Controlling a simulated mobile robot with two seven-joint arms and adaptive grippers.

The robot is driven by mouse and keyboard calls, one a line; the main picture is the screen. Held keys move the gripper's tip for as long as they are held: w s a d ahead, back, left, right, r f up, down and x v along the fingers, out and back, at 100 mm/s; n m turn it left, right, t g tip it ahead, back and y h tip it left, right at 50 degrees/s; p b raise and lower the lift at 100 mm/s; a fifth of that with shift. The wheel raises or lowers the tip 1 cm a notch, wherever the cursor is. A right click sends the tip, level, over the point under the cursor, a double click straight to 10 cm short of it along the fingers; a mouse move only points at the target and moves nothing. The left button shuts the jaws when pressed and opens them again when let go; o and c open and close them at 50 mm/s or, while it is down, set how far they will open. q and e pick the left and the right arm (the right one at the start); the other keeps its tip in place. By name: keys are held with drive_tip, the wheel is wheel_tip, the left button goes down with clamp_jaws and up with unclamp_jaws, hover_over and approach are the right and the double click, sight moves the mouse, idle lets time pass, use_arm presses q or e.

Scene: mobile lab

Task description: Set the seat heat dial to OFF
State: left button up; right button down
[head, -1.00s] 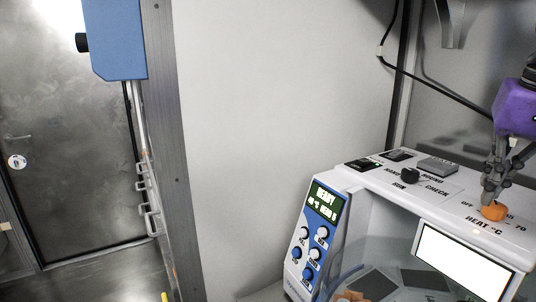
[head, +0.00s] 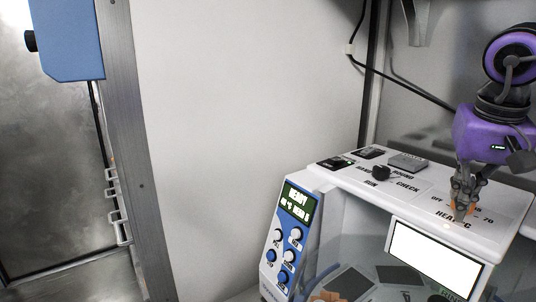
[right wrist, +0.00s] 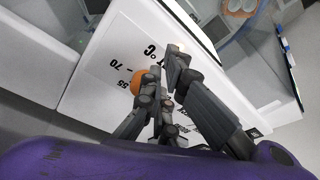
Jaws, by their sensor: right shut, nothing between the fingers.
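The seat heat dial is a small orange knob (head: 472,207) on the white top of the machine, at the right in the head view, by the printing HEAT °C. Most of it is hidden behind my right gripper (head: 461,212), which points down at it with its fingers together and empty. The word OFF (head: 437,198) is printed left of the knob. In the right wrist view the orange knob (right wrist: 137,80) shows beside the dark fingers (right wrist: 163,92), near the marks 55 and 70. I cannot tell whether the fingers touch it, or where it points. My left gripper is not in view.
The machine's top also carries a black knob (head: 381,172) by RUN and CHECK, and flat switches (head: 336,163) at the back left. A blue panel (head: 290,240) with several knobs and a READY display is on its front. A white screen (head: 434,259) stands below the dial.

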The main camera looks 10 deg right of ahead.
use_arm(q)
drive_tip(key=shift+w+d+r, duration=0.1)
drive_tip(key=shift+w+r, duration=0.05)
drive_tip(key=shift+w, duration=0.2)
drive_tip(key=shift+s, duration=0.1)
use_arm(e)
drive_tip(key=shift+f, duration=0.1)
drive_tip(key=shift+d, duration=0.1)
drive_tip(key=shift+s+d+p, duration=0.35)
drive_tip(key=shift+s+p, duration=0.1)
drive_tip(key=shift+p, duration=0.1)
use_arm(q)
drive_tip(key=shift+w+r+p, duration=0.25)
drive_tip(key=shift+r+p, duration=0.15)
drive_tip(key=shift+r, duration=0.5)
use_arm(e)
drive_tip(key=shift+s+d, duration=0.3)
drive_tip(key=shift+d, duration=0.15)
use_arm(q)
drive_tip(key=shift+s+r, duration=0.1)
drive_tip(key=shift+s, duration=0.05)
use_arm(e)
drive_tip(key=shift+d+f, duration=0.15)
drive_tip(key=shift+d, duration=0.25)
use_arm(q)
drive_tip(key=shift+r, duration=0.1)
use_arm(e)
drive_tip(key=shift+s, duration=0.1)
